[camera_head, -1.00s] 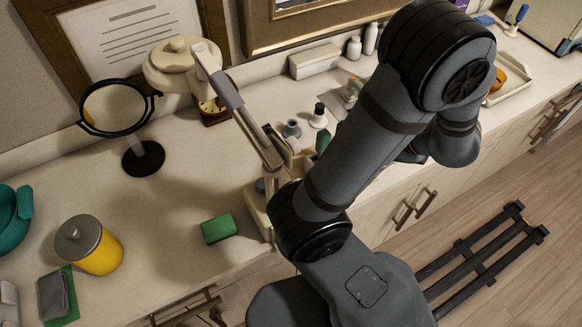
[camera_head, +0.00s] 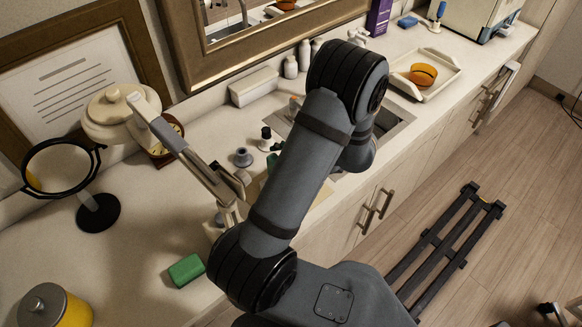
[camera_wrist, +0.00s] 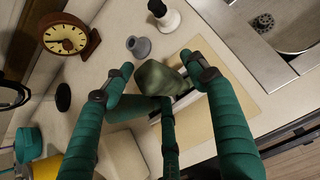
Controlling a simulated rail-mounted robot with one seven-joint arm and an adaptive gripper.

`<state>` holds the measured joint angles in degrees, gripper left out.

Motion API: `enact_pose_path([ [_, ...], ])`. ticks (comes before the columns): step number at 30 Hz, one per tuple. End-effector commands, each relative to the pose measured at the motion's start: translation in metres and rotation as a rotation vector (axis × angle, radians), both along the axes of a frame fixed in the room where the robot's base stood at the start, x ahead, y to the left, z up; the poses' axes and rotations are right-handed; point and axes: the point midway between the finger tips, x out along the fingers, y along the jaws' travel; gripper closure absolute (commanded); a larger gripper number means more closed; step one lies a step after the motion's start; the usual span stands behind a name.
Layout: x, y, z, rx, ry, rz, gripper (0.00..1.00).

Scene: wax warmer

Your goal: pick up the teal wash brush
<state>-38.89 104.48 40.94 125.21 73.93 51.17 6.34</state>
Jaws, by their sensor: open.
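In the wrist view, a rounded grey-green lump (camera_wrist: 158,78) lies among my fingers, with a dark teal length (camera_wrist: 132,110) below it. These look like the teal wash brush, but I cannot be sure they are one piece. My gripper (camera_wrist: 160,74) is open, its dark green fingers on either side of the lump. I cannot tell whether any finger touches it. In the head view, my arm hides most of the gripper and the brush; only a bit of green (camera_head: 272,160) shows beside it.
A grey cone-shaped piece (camera_wrist: 138,47) and a black-topped white bottle (camera_wrist: 165,15) stand close beyond the fingers. A clock (camera_wrist: 70,40) is at the left, the sink (camera_wrist: 285,35) at the right. A beige board (camera_wrist: 222,112) lies underneath. A green sponge (camera_head: 187,270) lies near the counter edge.

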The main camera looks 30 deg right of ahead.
Motion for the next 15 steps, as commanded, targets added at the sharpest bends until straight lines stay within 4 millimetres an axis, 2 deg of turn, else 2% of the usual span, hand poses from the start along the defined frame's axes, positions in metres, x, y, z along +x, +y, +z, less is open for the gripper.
enact_pose_path([
  [8, 0.0019, -0.0002, -0.0030, -0.001, 0.000, -0.002, 0.43],
  [15, 0.0017, 0.0000, -0.0029, 0.000, 0.000, -0.001, 0.56],
])
